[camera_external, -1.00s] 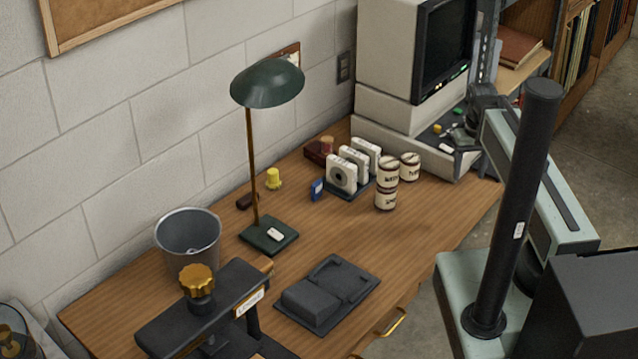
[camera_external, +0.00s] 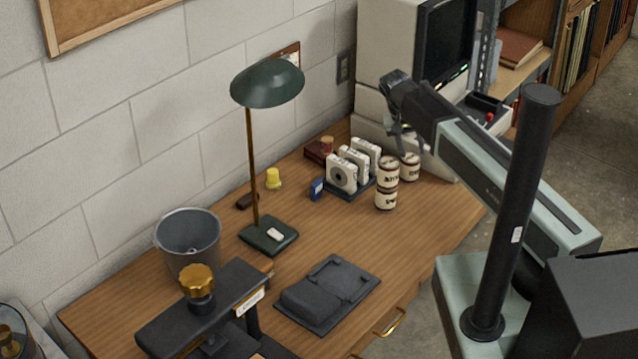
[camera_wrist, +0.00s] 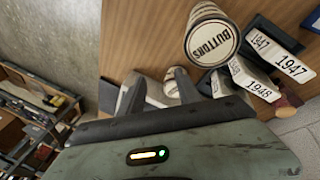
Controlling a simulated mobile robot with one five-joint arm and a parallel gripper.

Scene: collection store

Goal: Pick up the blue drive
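The blue drive (camera_external: 317,188) is a small upright blue piece on the wooden desk, just left of the rack of white reels in the external view.
A green lamp (camera_external: 268,236), a yellow piece (camera_external: 273,179) and a grey bucket (camera_external: 187,240) stand to the left. A dark tray (camera_external: 327,292) lies in front. The desk's middle is clear.

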